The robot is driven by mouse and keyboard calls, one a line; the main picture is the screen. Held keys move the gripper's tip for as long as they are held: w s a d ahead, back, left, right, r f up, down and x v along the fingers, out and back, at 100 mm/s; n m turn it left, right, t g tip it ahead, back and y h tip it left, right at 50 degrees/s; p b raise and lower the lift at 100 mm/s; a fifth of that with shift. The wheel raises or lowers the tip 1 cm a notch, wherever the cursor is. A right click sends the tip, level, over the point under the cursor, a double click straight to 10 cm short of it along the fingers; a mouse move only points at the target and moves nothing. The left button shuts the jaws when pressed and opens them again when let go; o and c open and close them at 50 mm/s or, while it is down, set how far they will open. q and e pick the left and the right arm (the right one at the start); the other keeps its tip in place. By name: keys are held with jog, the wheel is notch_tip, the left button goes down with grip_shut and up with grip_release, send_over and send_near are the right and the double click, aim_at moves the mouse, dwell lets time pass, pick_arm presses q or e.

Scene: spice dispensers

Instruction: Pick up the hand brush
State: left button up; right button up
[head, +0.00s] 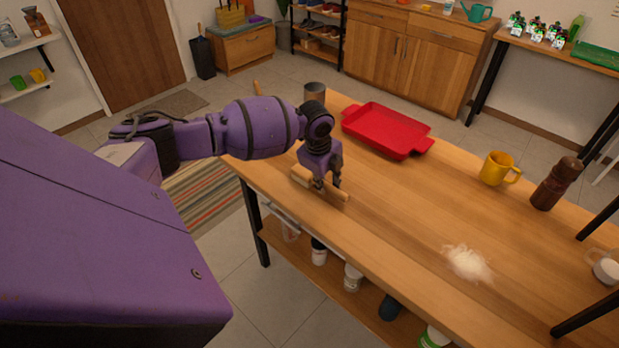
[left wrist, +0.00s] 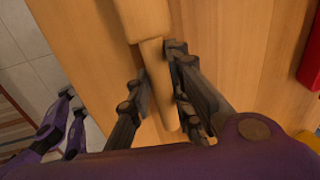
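The hand brush (head: 301,180) lies on the wooden table (head: 400,215), near its left end and close to the near edge. Its pale wood shows at both sides of my left gripper (head: 326,184), which points down at it. In the left wrist view the brush's wider part (left wrist: 145,18) is at the top and its narrower handle (left wrist: 159,75) runs down between the fingers of my left gripper (left wrist: 157,85). The fingers are open around the handle, with a gap at the left finger; the right finger is very close to it. My right gripper cannot be made out in the head view.
A red tray (head: 388,131) and a dark can (head: 315,95) stand beyond the gripper. A yellow mug (head: 497,168), a brown pepper mill (head: 556,184) and a white powder pile (head: 467,262) are further right. Bottles stand on the shelf below. The table between brush and powder is clear.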

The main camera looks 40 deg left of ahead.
aim_at(325, 183)
pick_arm(q)
grip_shut()
jog(key=shift+r, duration=0.55)
notch_tip(325, 183, up, 2)
jog(key=shift+r, duration=0.15)
jog(key=s+d+r+p, duration=0.1)
jog(key=s+d+r, duration=0.7)
jog(key=d, duration=0.3)
jog(key=shift+d+r, duration=0.15)
jog(key=shift+r, duration=0.65)
jog(key=shift+s, duration=0.1)
